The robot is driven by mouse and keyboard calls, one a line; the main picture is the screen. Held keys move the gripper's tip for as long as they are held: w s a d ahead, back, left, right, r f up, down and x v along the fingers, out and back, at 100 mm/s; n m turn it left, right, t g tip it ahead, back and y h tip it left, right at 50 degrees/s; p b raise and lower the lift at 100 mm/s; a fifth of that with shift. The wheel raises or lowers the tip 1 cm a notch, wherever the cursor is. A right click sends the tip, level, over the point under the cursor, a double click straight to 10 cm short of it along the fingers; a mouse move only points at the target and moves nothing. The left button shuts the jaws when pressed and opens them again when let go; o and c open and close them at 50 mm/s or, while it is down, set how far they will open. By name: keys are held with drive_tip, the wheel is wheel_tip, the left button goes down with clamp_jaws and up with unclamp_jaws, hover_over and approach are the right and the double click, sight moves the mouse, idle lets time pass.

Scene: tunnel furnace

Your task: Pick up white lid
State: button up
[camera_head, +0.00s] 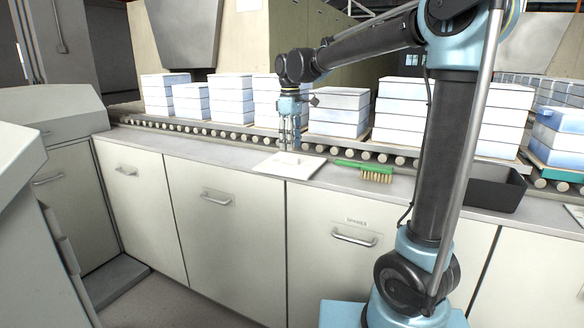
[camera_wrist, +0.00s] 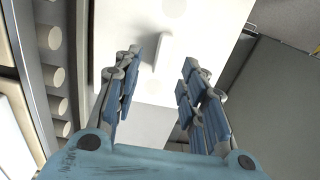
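The white lid (camera_head: 284,166) lies flat on the grey counter, a thin square plate near the counter's front edge. In the wrist view the lid (camera_wrist: 200,40) fills the upper middle, with a raised white handle bar (camera_wrist: 163,52) on top. My gripper (camera_head: 290,147) points down over the lid. In the wrist view my gripper (camera_wrist: 158,80) has its two blue-padded fingers spread apart on either side of the handle. Nothing is held between them. I cannot tell exactly how high the fingertips are above the lid.
A green brush (camera_head: 364,170) lies right of the lid. A black bin (camera_head: 492,188) stands farther right. Behind runs a roller conveyor (camera_head: 235,133) with stacks of white boxes (camera_head: 232,98). Cabinets with handles (camera_head: 215,198) form the counter front. Bare counter (camera_head: 200,150) lies left of the lid.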

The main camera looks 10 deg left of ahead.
sight(291, 157)
drive_tip(key=shift+s+d+f, duration=0.1)
drive_tip(key=shift+f, duration=1.2)
drive_tip(key=shift+s+d+f, duration=0.1)
drive_tip(key=shift+f, duration=1.15)
drive_tip(key=shift+c, duration=0.5)
drive_tip(key=shift+w, duration=0.1)
clamp_jaws()
